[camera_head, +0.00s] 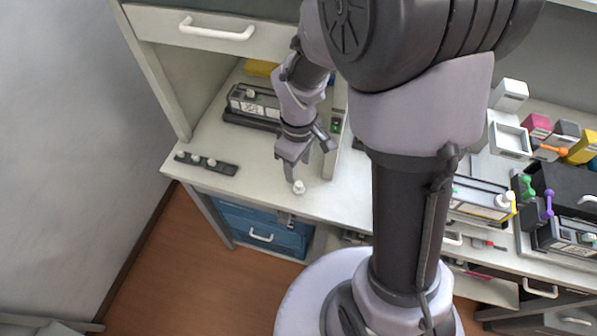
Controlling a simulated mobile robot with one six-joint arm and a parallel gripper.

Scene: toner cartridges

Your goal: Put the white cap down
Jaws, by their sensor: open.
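A small white cap (299,187) stands on the pale worktop close to its front edge. My gripper (291,176) is open and points down at the worktop, with its fingertips just above or beside the cap. From this angle I cannot tell whether a finger touches the cap.
A dark strip with several white caps (206,163) lies to the left. A toner cartridge (252,106) sits behind my gripper, and an upright panel (331,150) stands close on its right. More cartridges and coloured items fill the right side. The worktop between strip and gripper is clear.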

